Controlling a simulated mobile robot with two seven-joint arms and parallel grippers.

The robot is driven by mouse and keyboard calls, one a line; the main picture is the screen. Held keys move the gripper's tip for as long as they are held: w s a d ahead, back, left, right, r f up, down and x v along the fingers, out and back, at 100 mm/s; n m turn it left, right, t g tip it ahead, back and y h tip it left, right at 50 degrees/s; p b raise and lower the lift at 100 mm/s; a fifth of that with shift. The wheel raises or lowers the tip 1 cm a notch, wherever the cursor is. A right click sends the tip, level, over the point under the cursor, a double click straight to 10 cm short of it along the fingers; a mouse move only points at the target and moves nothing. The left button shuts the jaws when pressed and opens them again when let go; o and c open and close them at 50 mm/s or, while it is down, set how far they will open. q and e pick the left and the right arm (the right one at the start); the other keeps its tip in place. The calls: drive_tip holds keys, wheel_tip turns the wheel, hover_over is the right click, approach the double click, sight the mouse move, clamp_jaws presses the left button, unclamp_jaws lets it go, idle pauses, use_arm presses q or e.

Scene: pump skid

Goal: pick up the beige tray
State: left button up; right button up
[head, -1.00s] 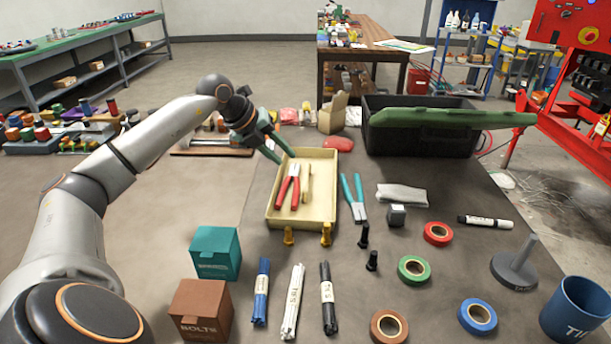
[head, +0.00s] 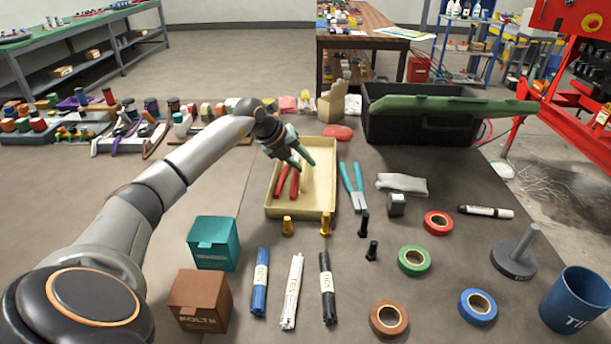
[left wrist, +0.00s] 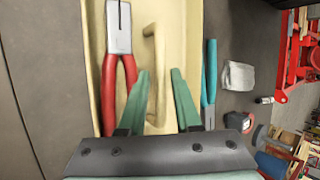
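The beige tray (head: 318,208) lies on the grey work surface in the middle of the head view. It also fills much of the left wrist view (left wrist: 173,18). It has a raised handle bar (left wrist: 155,70) inside, and red-handled pliers (head: 288,182) lie in it to the left of the bar. My left gripper (head: 303,163) is above the tray, fingers pointing down into it. In the left wrist view its green fingers (left wrist: 160,95) are apart, with the handle bar appearing between them. I cannot tell whether they touch it. My right gripper is not in view.
Teal-handled pliers (head: 352,187) lie just right of the tray. Two yellow bolts (head: 288,226) stand at its near edge. Tape rolls, marker bundles and two boxes (head: 214,243) occupy the near side.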

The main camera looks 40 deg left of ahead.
use_arm(q)
drive_tip(key=shift+w+d+f, duration=0.1)
drive_tip(key=shift+w+f, duration=0.3)
drive_tip(key=shift+f, duration=0.15)
clamp_jaws()
drive_tip(key=shift+r, duration=0.15)
